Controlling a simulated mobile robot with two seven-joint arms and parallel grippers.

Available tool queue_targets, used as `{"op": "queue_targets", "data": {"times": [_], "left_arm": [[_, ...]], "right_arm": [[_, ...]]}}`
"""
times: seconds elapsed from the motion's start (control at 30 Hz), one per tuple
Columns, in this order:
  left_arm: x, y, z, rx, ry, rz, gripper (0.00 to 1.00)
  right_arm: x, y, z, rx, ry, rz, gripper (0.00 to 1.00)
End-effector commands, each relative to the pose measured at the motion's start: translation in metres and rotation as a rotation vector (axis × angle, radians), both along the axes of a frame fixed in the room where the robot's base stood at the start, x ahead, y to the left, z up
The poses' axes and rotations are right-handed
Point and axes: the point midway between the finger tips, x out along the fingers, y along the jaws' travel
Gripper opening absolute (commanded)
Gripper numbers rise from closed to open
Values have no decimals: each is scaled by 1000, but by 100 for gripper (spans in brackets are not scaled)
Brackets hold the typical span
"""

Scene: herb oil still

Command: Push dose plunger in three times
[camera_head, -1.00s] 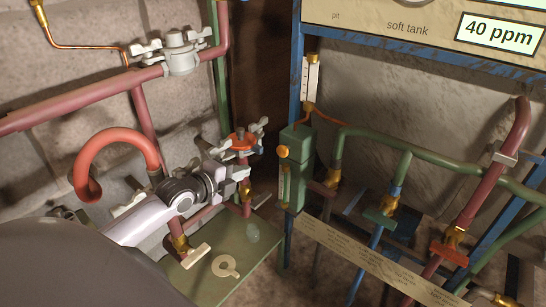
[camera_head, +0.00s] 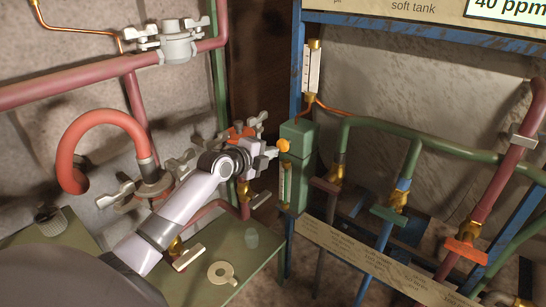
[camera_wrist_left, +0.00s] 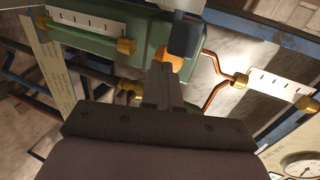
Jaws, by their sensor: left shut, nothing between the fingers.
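The dose plunger is an orange knob (camera_head: 283,146) on the left face of a green box (camera_head: 299,140) fixed to the blue frame. My left gripper (camera_head: 270,151) is shut and empty. Its tip is right beside the knob, pointing at it; I cannot tell whether they touch. In the left wrist view the orange knob (camera_wrist_left: 172,58) shows partly behind the fingers (camera_wrist_left: 166,82), against the green box (camera_wrist_left: 140,42). How far in the knob sits is unclear. My right gripper is out of view.
Left of the box, a red valve (camera_head: 240,132) with grey wing handles stands close to my left wrist. A thin copper tube and a scale gauge (camera_head: 313,68) rise above the box.

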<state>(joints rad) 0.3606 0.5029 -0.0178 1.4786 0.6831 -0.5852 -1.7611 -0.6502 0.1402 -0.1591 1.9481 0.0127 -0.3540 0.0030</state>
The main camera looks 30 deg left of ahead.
Motion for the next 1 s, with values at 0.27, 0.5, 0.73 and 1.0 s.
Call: {"op": "queue_targets", "data": {"times": [0.27, 0.5, 0.73, 1.0], "left_arm": [[15, -1, 0, 0, 0, 1, 0], [16, -1, 0, 0, 1, 1, 0], [22, -2, -1, 1, -1, 0, 0], [38, -3, -1, 0, 1, 1, 0]], "right_arm": [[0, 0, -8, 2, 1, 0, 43], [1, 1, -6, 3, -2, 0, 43], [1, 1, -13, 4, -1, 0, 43], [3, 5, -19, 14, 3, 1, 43]]}}
